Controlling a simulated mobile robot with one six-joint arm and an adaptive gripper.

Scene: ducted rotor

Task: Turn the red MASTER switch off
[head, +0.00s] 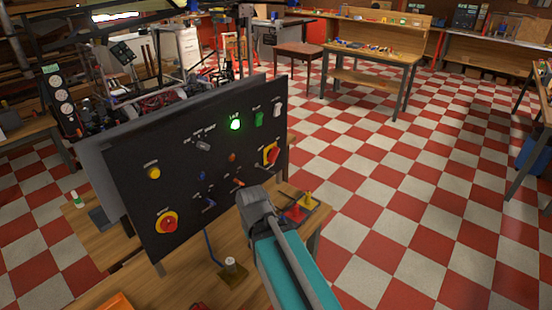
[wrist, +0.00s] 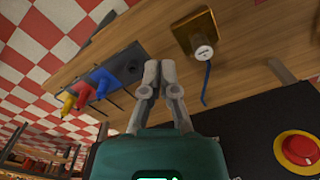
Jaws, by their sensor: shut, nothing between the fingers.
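The black control panel (head: 195,165) stands on the wooden bench. A red rotary handle on a yellow plate (head: 271,154) is at its right side, and a round red knob on a yellow ring (head: 168,221) is at its lower left. The labels are too small to read, so I cannot tell for sure which is MASTER; the handle looks tilted. The round knob also shows in the wrist view (wrist: 298,148). My gripper (head: 255,205) is in front of the panel's lower right, below the handle. In the wrist view its fingers (wrist: 160,70) are together and empty.
A green lamp (head: 235,124) is lit on the panel. A small orange lever (head: 238,182) sticks out close to my gripper.

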